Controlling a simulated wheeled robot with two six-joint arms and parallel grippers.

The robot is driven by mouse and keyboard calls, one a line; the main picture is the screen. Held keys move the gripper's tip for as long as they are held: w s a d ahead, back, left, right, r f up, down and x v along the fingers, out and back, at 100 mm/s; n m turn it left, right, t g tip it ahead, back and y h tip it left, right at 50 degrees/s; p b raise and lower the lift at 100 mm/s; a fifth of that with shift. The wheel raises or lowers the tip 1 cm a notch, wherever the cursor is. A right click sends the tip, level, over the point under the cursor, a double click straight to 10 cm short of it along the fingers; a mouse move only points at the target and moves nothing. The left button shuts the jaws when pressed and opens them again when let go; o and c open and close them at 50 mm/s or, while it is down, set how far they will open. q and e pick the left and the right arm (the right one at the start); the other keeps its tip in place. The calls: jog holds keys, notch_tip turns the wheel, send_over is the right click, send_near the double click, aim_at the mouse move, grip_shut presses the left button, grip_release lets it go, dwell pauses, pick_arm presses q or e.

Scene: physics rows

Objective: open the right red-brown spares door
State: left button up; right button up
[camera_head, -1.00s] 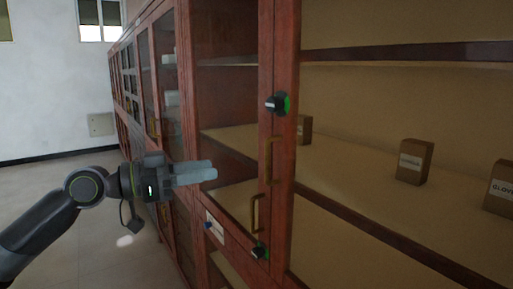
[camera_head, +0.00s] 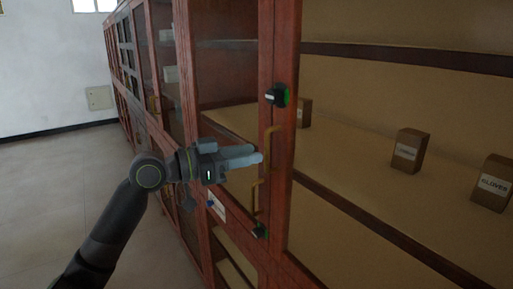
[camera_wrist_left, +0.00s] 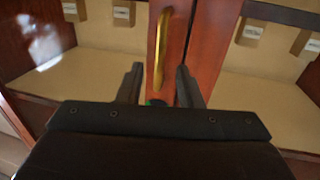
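The red-brown cabinet door frame (camera_head: 282,180) stands at the middle of the head view, and the doors look shut. A brass upright handle (camera_head: 270,155) is on it, with a second brass handle (camera_head: 257,198) lower and to the left. My left gripper (camera_head: 257,158) is just left of the upper handle. In the left wrist view my left gripper (camera_wrist_left: 160,82) has its fingers apart, with a brass handle (camera_wrist_left: 160,50) ahead between them. Nothing is visibly gripped, and contact cannot be told. My right gripper is out of view.
A black knob with green (camera_head: 278,96) sits above the handles, and another knob (camera_head: 259,230) sits below. Cardboard boxes (camera_head: 409,152) stand on the shelf at the right. Open floor (camera_head: 60,190) lies to the left.

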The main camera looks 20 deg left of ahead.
pick_arm(q)
jog(key=shift+x, duration=1.35)
grip_shut()
